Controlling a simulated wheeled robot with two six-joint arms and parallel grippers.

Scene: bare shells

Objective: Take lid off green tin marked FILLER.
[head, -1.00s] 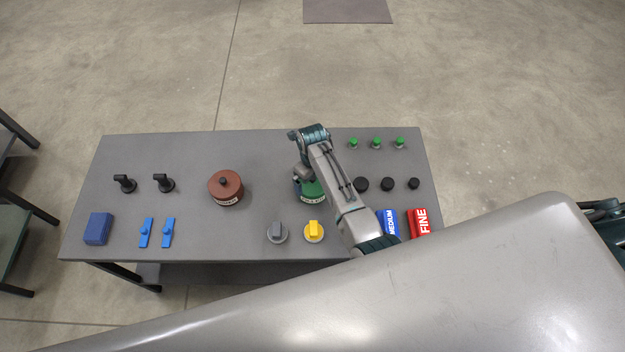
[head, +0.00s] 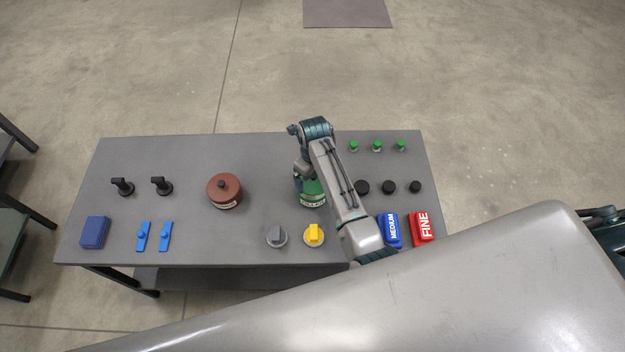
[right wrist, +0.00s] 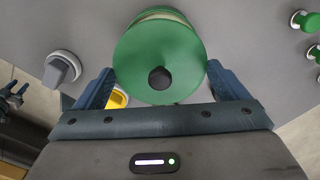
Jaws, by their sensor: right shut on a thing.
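The green tin (head: 312,193) stands on the grey table (head: 270,165), right of its middle, with a pale label facing me in the head view. Its letters are too small to read surely. My right gripper (right wrist: 160,84) is shut on the round green lid (right wrist: 145,50). In the right wrist view its blue fingers flank the lid, which has a black knob (right wrist: 160,78). Beyond the lid, a pale band and a green curved edge show; I cannot tell how far apart lid and tin are. My right forearm hides part of the tin in the head view. My left gripper is out of view.
A brown lidded tin (head: 225,192) stands to the left. A grey knob (head: 277,237) and yellow knob (head: 314,235) are in front. Black knobs (head: 388,187), green knobs (head: 377,146), a blue MEDIUM block (head: 391,229) and red FINE block (head: 422,228) are right. Table between the two tins is clear.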

